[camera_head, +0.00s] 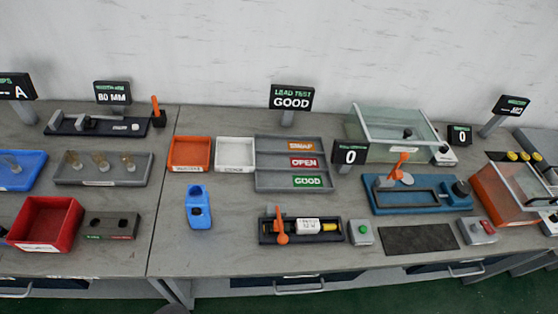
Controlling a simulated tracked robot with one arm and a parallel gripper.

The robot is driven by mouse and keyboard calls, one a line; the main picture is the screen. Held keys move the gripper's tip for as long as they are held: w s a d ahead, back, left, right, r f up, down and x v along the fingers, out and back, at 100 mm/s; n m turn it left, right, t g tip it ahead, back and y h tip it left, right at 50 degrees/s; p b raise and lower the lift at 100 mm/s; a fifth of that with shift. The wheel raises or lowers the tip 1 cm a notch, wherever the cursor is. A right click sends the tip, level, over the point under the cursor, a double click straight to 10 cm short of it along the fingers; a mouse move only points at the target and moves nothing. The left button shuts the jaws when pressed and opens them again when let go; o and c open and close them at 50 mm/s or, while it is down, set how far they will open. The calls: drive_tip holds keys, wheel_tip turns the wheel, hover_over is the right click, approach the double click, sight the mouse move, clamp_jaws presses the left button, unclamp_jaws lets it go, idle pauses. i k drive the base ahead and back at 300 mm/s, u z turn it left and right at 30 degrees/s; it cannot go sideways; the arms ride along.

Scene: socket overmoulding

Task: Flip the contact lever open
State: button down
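A black test fixture (338,231) stands near the front edge of the bench, right of the middle. An orange lever (281,229) is at its left end, with a rounded orange end low at the front. I cannot tell whether this lever is open or closed. A white cylinder with printed text (306,226) and a yellow part lie in the fixture to the right of the lever. A "LEAD TEST GOOD" display (292,97) stands behind at the back of the bench. My gripper is not in view.
A blue part (199,207) stands left of the fixture; a green-button box (361,232) stands right. Behind is a grey sorting tray (262,183). A blue press (424,208) has another orange lever (398,166). Bare bench lies between the blue part and the fixture.

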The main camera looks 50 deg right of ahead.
sight(282, 239)
drive_tip(key=z, duration=0.1)
drive_tip(key=k, duration=1.15)
drive_tip(key=z, duration=0.6)
